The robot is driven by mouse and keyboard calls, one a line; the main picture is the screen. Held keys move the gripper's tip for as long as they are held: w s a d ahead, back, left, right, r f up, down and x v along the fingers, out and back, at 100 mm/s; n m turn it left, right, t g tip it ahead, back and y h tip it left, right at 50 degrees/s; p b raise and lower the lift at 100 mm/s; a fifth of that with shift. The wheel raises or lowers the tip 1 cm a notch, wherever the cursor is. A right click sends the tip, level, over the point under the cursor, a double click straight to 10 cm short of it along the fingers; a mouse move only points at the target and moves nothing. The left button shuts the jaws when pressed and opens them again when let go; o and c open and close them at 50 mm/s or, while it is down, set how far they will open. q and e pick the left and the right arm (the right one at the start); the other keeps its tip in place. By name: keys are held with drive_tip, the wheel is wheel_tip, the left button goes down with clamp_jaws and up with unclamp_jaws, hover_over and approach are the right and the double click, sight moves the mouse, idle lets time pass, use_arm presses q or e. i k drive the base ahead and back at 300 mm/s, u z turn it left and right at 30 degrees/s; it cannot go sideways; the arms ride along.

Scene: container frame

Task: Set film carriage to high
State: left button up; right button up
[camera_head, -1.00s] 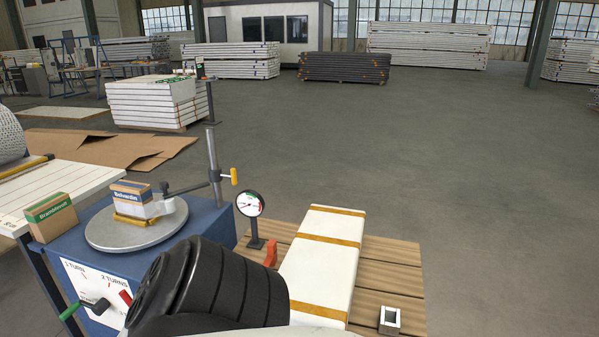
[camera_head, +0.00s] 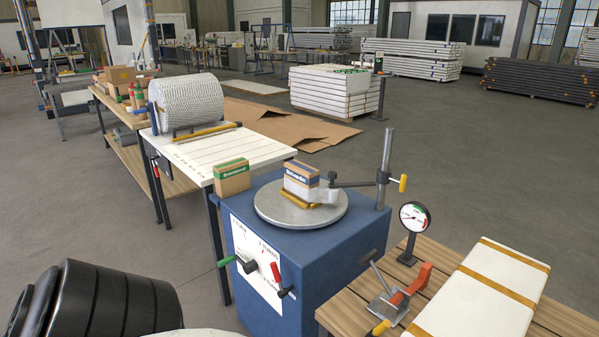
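A blue machine (camera_head: 335,285) stands at the centre with a round grey turntable (camera_head: 268,212) on top. A small white and cardboard box (camera_head: 301,182) sits on the turntable. A grey post (camera_head: 388,150) rises at the machine's back right corner. A dark clamp (camera_head: 382,178) with a yellow handle (camera_head: 403,183) is on the post, low down, and appears to be the film carriage. A dark arm (camera_head: 352,184) runs from it towards the box. The front panel (camera_head: 250,240) has a dark knob, a green handle and a red handle. Neither gripper is visible.
A white slatted table (camera_head: 215,150) with a wrapped roll (camera_head: 188,103) stands left of the machine. A cardboard box (camera_head: 231,178) with a green band is near the turntable.

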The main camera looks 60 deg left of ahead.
sight(383, 178)
drive_tip(key=u, duration=2.1)
